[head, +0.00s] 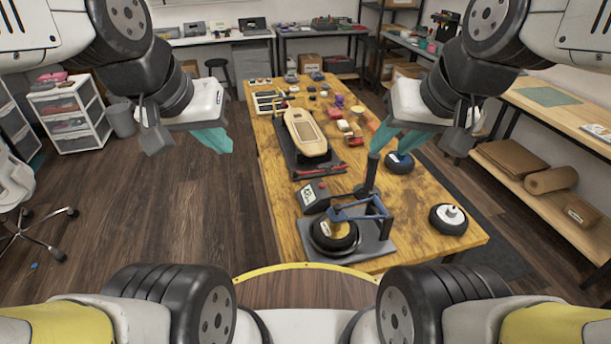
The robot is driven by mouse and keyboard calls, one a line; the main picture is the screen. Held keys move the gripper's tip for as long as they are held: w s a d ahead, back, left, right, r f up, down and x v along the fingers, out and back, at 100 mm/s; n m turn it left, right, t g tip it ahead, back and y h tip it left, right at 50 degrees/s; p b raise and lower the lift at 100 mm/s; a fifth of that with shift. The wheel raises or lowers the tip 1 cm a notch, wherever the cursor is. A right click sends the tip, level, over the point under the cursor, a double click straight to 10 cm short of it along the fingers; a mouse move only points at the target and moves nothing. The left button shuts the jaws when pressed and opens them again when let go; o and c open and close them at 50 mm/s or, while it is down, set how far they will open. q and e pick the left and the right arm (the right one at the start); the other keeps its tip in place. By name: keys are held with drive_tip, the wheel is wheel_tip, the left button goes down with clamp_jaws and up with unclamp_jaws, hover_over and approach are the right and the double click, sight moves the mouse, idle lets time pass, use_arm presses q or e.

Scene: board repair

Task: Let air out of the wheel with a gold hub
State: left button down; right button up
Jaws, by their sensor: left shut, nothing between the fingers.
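The wheel with a gold hub (333,237) lies flat on a grey plate (377,249) at the near end of the wooden table. A blue frame (357,211) on the plate reaches over part of it. I cannot make out its valve. My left gripper (219,143) is shut and empty, in the air left of the table. My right gripper (388,151) is above the table's right side, near the top of a dark post. I cannot tell whether its teal fingers are open or shut. Both grippers are apart from the gold-hub wheel.
A wheel with a blue hub (400,158) and one with a white hub (449,214) lie on the table's right side. A grey box device (312,195) sits behind the gold-hub wheel. A skateboard deck (305,133) lies farther back.

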drive_tip(key=shift+c, duration=0.3)
clamp_jaws()
idle(1.7)
